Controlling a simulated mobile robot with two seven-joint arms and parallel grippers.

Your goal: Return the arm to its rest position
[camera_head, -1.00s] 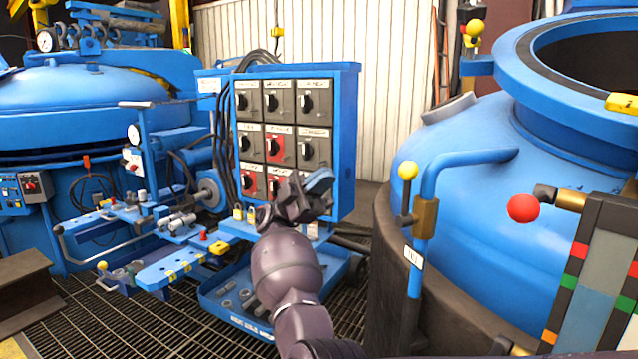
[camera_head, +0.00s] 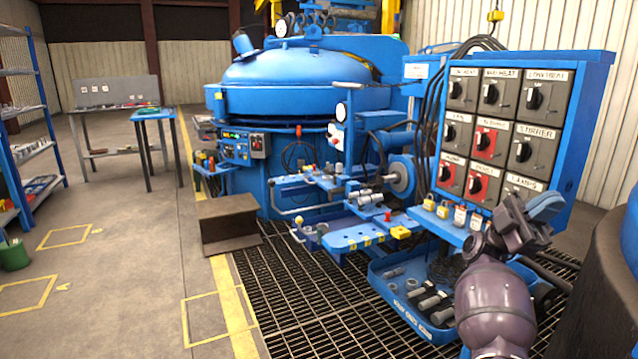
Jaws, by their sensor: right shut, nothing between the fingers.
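My right arm comes up from the bottom right of the head view. Its gripper (camera_head: 541,207) is shut and empty, in front of the lower right part of the blue switch panel (camera_head: 584,135). The panel carries rows of grey and red boxes with black rotary knobs, and the gripper and wrist hide part of the lowest row. I cannot tell whether the gripper touches the panel. My left gripper is not in view.
A blue lidded furnace (camera_head: 290,85) stands behind. A steel beam (camera_head: 229,222) lies left of the grating. Open floor is at left.

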